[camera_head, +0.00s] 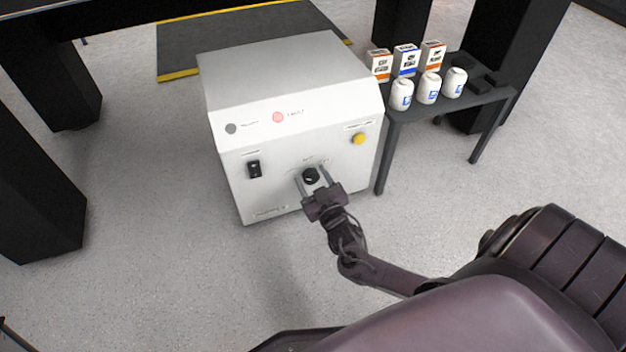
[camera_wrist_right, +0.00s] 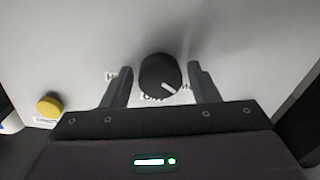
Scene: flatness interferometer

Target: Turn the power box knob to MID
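The power box (camera_head: 290,135) is a white cabinet on the floor with a sloped front panel. Its black round knob (camera_head: 311,175) sits low on the front face. In the right wrist view the knob (camera_wrist_right: 160,77) has a white pointer line aimed toward the lower right of the picture. Lettering around it is partly hidden, so I cannot read the setting. My right gripper (camera_head: 312,178) is open, with one finger on each side of the knob; the wrist view shows gaps between the fingers (camera_wrist_right: 163,84) and the knob. My left gripper is not in view.
Floor in front is clear.

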